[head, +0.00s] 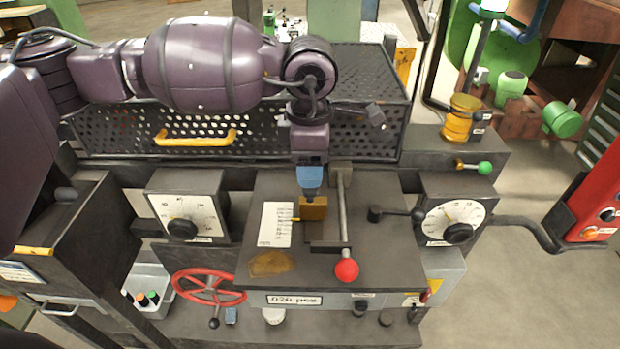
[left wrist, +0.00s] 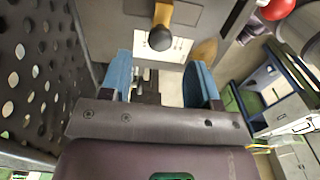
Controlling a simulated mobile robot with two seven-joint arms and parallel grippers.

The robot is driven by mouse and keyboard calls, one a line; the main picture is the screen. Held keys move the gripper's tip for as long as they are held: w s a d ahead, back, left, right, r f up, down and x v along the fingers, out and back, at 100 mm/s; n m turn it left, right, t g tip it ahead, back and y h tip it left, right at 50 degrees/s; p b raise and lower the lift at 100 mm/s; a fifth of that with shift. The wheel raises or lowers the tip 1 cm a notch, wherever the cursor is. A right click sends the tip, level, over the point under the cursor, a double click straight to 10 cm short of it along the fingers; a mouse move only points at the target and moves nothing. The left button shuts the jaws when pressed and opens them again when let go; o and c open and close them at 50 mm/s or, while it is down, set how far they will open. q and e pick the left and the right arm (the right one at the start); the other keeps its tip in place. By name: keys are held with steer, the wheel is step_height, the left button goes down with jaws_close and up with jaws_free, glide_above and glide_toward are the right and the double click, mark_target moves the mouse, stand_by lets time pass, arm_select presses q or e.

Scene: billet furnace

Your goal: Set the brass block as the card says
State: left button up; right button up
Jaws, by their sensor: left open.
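The brass block (head: 314,209) sits on the dark machine top, with a thin yellow pointer on its left side. In the left wrist view the brass block (left wrist: 178,13) shows with a dark round knob on its near end. My left gripper (head: 310,184) is just above and behind the block in the head view. In the left wrist view its blue fingers (left wrist: 161,62) are apart with nothing held, and the block lies beyond their tips. The white card (head: 275,224) lies left of the block; its print is too small to read. My right gripper is not in view.
A lever with a red ball (head: 346,270) stands close right of the block. Dials (head: 183,216) and (head: 452,222) flank the top. A perforated black guard (head: 360,95) rises behind. A tan patch (head: 270,264) lies at the front left; a red handwheel (head: 208,288) is below.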

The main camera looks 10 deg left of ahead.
arm_select(q)
step_height(320, 180, up, 6)
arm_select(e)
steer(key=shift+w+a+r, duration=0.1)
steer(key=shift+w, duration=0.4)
